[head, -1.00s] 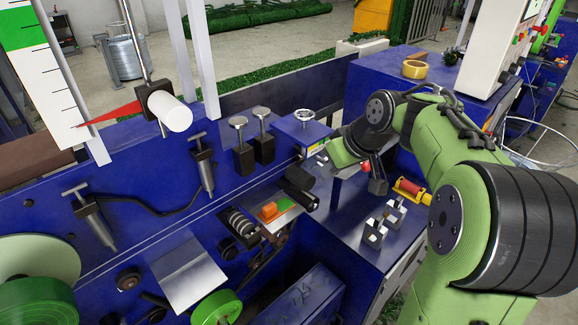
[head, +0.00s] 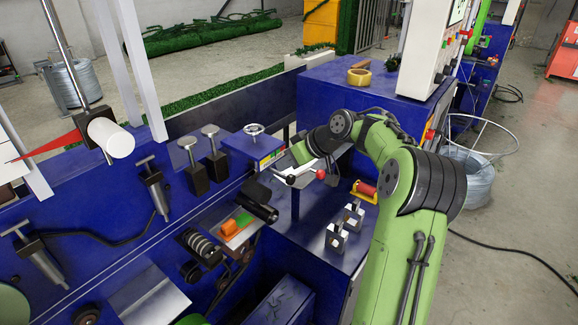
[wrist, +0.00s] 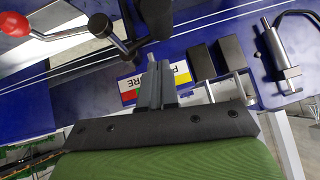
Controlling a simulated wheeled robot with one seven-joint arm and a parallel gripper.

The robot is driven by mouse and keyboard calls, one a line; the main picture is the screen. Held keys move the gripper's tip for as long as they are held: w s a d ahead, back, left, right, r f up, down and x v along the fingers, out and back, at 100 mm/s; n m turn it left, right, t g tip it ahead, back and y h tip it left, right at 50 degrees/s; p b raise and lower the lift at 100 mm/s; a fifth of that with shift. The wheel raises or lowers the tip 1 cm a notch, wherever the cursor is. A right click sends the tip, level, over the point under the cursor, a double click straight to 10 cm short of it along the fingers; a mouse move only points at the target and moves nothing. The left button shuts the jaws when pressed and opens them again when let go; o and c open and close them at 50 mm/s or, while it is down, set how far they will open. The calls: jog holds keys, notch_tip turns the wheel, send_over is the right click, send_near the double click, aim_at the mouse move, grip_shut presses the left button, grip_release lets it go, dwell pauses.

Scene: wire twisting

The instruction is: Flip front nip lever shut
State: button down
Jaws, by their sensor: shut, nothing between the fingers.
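A lever with a red ball knob (head: 320,174) stands beside the blue machine in the head view, just right of my gripper. In the wrist view its red knob (wrist: 15,24) is at the upper left, with a pale rod running right to a dark pivot. I cannot tell for certain that this is the front nip lever. My gripper (wrist: 157,78) is shut and empty, its fingers pointing at a lettered panel, apart from the knob. In the head view the gripper is small and partly hidden by my wrist.
A small blue box with a handwheel (head: 254,130) stands behind my gripper. Two dark blocks with round-topped posts (head: 217,167) stand left of it.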

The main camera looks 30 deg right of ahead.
send_over(269, 196)
jog(key=s+d, duration=0.1)
notch_tip(269, 196, down, 4)
notch_tip(269, 196, down, 3)
jog(key=shift+s+a+b, duration=0.1)
jog(key=shift+s+b, duration=0.05)
jog(key=shift+b, duration=0.55)
jog(key=shift+f, duration=0.45)
jog(key=shift+a, duration=0.1)
jog(key=f+h+b, duration=0.1)
jog(key=b, duration=0.3)
jog(key=f+n+h+b, duration=0.1)
jog(key=b, duration=0.2)
jog(key=shift+s+a+f+b, duration=0.2)
jog(key=shift+a+f+b, duration=0.15)
jog(key=shift+b, duration=0.05)
jog(key=f+n+t+h+b, duration=0.1)
jog(key=h+b, duration=0.1)
jog(key=b, duration=0.4)
jog(key=shift+f, duration=0.3)
jog(key=shift+r+b, duration=0.1)
jog(key=shift+b, duration=0.2)
jog(key=shift+r, duration=0.1)
